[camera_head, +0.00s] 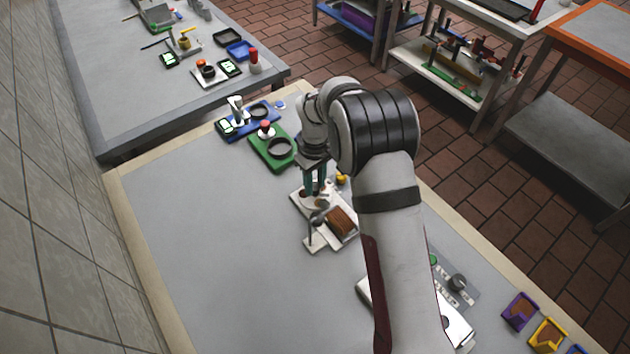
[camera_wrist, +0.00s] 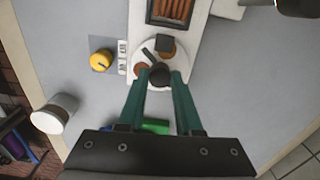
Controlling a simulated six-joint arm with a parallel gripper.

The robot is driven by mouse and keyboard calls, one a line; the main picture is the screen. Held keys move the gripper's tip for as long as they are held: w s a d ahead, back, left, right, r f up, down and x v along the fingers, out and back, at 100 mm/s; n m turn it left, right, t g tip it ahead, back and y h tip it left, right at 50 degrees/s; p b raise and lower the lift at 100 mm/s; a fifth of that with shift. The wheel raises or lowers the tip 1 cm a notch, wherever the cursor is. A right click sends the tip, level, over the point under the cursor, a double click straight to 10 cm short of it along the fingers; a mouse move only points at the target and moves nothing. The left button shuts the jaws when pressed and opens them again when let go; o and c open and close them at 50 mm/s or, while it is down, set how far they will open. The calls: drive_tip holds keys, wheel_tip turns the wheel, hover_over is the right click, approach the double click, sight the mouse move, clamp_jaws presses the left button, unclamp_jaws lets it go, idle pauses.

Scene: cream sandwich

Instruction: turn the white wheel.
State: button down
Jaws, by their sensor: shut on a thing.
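The white wheel (camera_wrist: 180,60) is a round disc on a white base, with brown round patches and a dark bar on it. A dark round knob (camera_wrist: 160,74) stands on the wheel. My gripper (camera_wrist: 162,77) has its teal fingers on either side of the knob and is shut on it. In the head view my gripper (camera_head: 314,192) points down at the white base, and its fingers and my arm hide much of the wheel.
A dark-framed tray of brown strips (camera_wrist: 172,10) lies beyond the wheel on the same base. A yellow dial (camera_wrist: 102,61) and a white cylinder (camera_wrist: 48,116) stand to the left. A green device (camera_head: 272,150) is close by. The table's left part is clear.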

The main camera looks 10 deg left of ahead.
drive_tip(key=m, duration=0.5)
drive_tip(key=shift+m, duration=0.3)
drive_tip(key=m, duration=1.5)
drive_tip(key=shift+m, duration=0.6)
drive_tip(key=c, duration=0.6)
unclamp_jaws()
